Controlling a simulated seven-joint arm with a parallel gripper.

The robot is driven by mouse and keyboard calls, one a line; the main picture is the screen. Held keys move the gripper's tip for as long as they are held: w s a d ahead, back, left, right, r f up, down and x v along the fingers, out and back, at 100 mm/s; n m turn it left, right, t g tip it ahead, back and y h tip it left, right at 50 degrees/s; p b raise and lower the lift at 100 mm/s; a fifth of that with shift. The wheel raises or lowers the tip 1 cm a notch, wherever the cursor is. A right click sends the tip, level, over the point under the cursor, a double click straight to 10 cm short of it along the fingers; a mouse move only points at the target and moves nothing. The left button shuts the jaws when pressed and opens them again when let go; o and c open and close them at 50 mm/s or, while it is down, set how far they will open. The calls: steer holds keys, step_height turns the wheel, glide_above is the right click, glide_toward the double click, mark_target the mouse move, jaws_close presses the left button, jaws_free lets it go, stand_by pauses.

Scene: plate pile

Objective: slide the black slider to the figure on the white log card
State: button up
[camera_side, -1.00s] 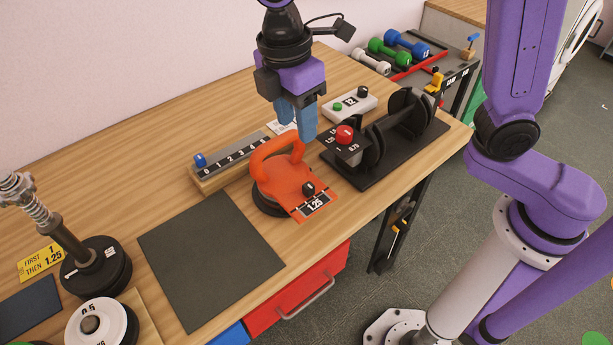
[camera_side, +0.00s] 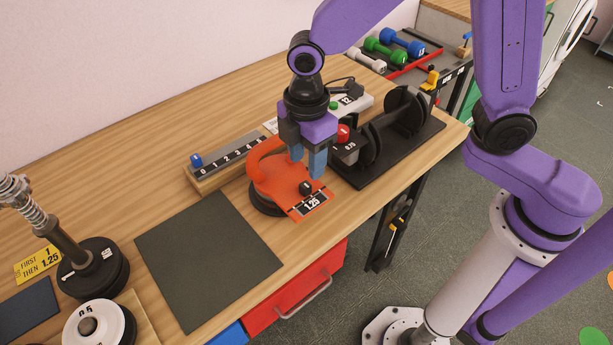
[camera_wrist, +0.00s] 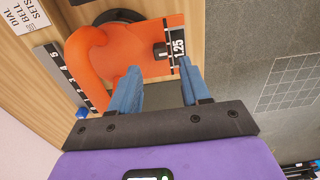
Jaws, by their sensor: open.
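A black slider knob (camera_side: 306,187) sits on the front plate of an orange handled tool (camera_side: 268,178), close to a 1.25 label (camera_side: 313,204). It also shows in the wrist view (camera_wrist: 160,50). My gripper (camera_side: 308,168) is open and empty, low over the orange tool. In the side view its fingertips are just above and behind the knob; I cannot tell whether they touch anything. In the wrist view my fingers (camera_wrist: 158,74) lie either side of the knob's line, short of it.
A numbered rail (camera_side: 230,160) with a blue knob (camera_side: 196,160) stands behind the orange tool. A black rack (camera_side: 385,150) with a red knob (camera_side: 343,132) is close on the right. A dark mat (camera_side: 207,258) lies front left, clear.

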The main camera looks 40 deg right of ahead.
mark_target(307, 183)
steer(key=shift+f, duration=3)
